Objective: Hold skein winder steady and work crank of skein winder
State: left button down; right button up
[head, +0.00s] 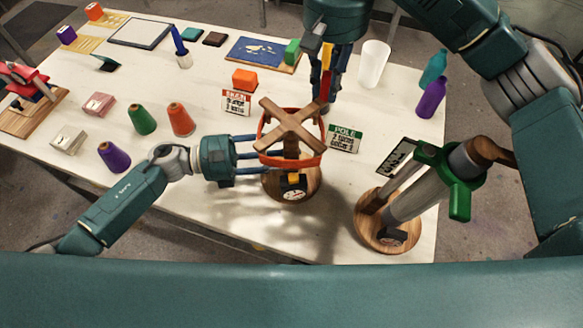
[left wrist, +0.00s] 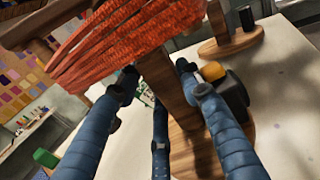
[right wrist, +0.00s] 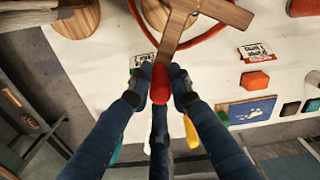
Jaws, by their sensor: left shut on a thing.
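The skein winder stands on a round wooden base (head: 309,188), with a wooden cross (head: 290,127) on top and orange-red yarn (head: 291,160) wound round its arms. A dial (head: 293,187) sits low at the front. My left gripper (head: 258,160) comes in from the left and is shut on the wooden post (left wrist: 170,95) under the yarn. The crank's red knob (right wrist: 159,84) lies between the fingertips of my right gripper (right wrist: 159,85), at the winder's far side. Whether those fingers press on the knob cannot be told.
Right of the winder stands another wooden-based device (head: 373,240) with a green clamp (head: 459,198). Label cards (head: 345,139) stand behind the winder. Purple (head: 114,156), green (head: 142,119) and orange (head: 181,119) cones stand to the left. A white cup (head: 374,64) and bottles (head: 431,97) are at the right edge.

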jog(key=shift+s+d, duration=0.85)
jog(key=shift+s, duration=0.3)
jog(key=shift+s+d, duration=0.25)
jog(key=shift+s, duration=0.45)
jog(key=shift+s+d, duration=0.2)
jog(key=shift+s, duration=0.45)
jog(key=o, duration=0.6)
jog(key=shift+o, duration=0.2)
notch_tip(320, 180, up, 7)
